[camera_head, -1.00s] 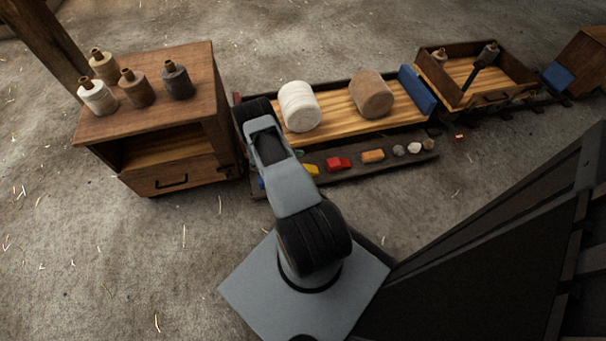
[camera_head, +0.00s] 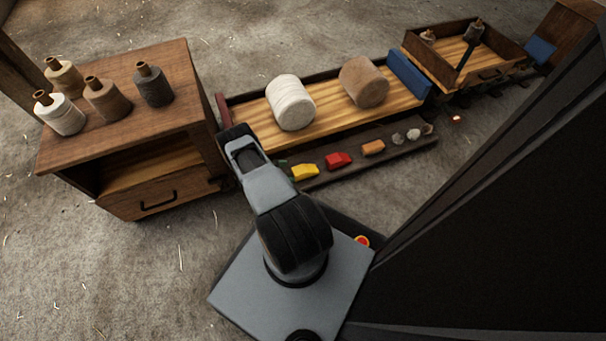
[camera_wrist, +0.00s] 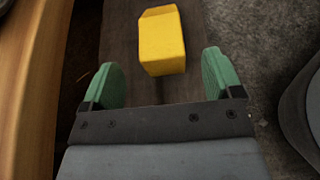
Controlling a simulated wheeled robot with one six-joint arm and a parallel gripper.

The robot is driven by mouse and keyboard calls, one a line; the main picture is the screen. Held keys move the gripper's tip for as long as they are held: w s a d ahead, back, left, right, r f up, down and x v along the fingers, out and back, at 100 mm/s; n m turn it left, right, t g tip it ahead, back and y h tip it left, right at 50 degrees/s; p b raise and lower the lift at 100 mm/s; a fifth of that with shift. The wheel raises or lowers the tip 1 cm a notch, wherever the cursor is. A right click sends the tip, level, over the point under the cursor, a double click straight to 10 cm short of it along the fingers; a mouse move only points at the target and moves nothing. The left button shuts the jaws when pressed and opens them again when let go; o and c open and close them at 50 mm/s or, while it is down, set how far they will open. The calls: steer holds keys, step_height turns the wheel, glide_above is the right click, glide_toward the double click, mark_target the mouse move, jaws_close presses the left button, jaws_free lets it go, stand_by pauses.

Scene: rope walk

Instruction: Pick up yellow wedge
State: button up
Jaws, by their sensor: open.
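The yellow wedge (camera_head: 304,172) lies on a narrow dark board (camera_head: 335,172) along the near side of the wooden cart, just right of my arm. In the wrist view the yellow wedge (camera_wrist: 162,42) sits at the upper middle, on the dark board (camera_wrist: 120,40). My gripper (camera_wrist: 160,82) is open, with its two green fingers apart and nothing between them. The wedge is beyond the fingertips and lines up with the gap between them. In the head view my arm mostly hides the gripper.
A red piece (camera_head: 338,160), an orange piece (camera_head: 373,148) and grey stones (camera_head: 398,139) share the board. The cart (camera_head: 330,118) carries white (camera_head: 291,103) and brown (camera_head: 364,82) rolls. A wooden cabinet (camera_head: 125,130) with several spools stands left. The floor in front is clear.

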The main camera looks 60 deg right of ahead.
mark_target(297, 171)
steer(key=shift+b+x, duration=1)
steer(key=shift+x, duration=2.45)
steer(key=shift+c, duration=0.5)
steer(key=c, duration=1)
steer(key=shift+r, duration=0.15)
